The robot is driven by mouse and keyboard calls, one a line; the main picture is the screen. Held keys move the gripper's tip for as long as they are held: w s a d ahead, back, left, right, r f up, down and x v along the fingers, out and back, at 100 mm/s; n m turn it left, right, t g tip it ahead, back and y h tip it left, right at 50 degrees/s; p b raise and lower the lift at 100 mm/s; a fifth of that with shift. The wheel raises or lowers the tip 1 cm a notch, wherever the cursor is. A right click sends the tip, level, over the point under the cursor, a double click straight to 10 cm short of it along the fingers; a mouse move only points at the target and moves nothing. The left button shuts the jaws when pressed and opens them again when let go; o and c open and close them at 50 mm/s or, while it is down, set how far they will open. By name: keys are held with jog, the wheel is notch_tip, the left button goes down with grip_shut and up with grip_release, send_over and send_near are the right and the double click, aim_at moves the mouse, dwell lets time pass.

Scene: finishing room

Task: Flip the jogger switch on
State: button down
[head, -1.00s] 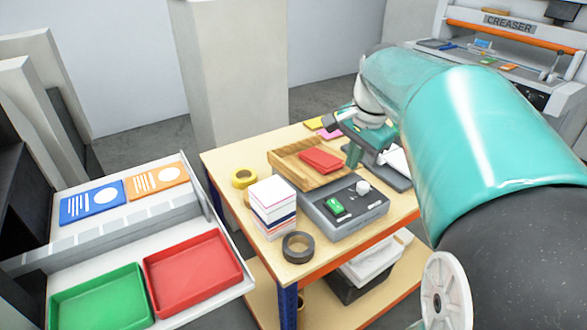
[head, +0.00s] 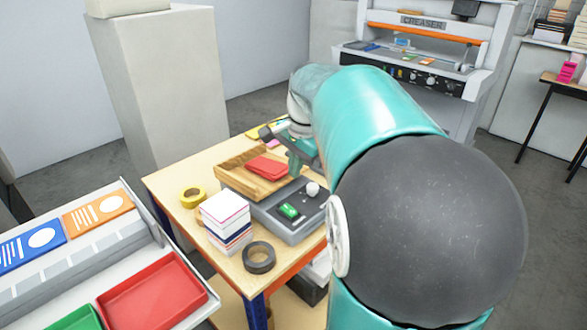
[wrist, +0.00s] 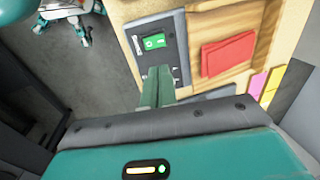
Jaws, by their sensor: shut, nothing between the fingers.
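The jogger is a grey box (head: 294,230) with a wooden tray (head: 232,181) behind it, on the bench. Its green rocker switch (head: 289,210) is on the top panel, with a white knob (head: 312,188) to its right. In the wrist view the green switch (wrist: 153,41) lies beyond my fingertips. My gripper (head: 295,164) is shut and empty, over the right end of the tray, behind the knob. In the wrist view my gripper (wrist: 157,80) overlaps the near end of the grey panel (wrist: 173,50); contact cannot be told. The switch position is too small to tell.
A red card stack (head: 267,168) lies in the tray. A paper stack (head: 226,220), a dark tape roll (head: 259,257) and a yellow roll (head: 193,197) are left of the jogger. A red bin (head: 153,298) is at front left. A creaser (head: 415,60) stands behind.

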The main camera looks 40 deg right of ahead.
aim_at(292, 211)
jog(key=f, duration=0.3)
jog(key=w+f, duration=0.1)
jog(key=f, duration=0.3)
jog(key=w+f, duration=0.1)
jog(key=f, duration=0.3)
jog(key=shift+a, duration=0.15)
jog(key=shift+w+a+f+g, duration=0.15)
jog(key=shift+w+f+g, duration=0.2)
jog(key=shift+g, duration=0.25)
jog(key=shift+s+f, duration=0.1)
jog(key=shift+s, duration=0.05)
jog(key=shift+s+f, duration=0.1)
jog(key=shift+s+d, duration=0.25)
jog(key=shift+s, duration=0.6)
